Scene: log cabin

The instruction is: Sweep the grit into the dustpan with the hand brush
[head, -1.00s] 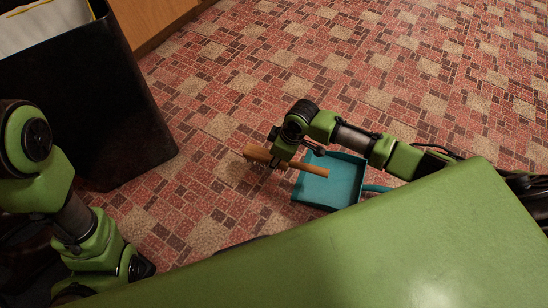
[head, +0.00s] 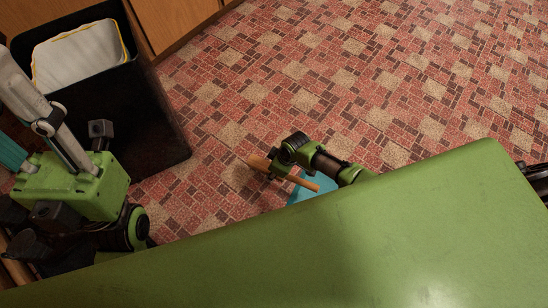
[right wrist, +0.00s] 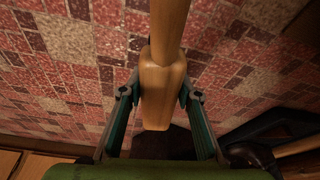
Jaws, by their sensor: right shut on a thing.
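My right gripper (head: 277,168) is shut on the hand brush (head: 306,183), which has a tan wooden handle and a wider wooden block. In the right wrist view, the wider block of the brush (right wrist: 162,85) sits between both fingers, with the handle running up out of the frame. The grit cannot be told apart from the speckled floor.
A black bin (head: 150,125) with a white, yellow-edged item (head: 82,55) in it stands at the left, by wooden cabinets (head: 180,18). The red and beige patterned floor (head: 400,100) is clear beyond the brush. The large green surface fills the foreground.

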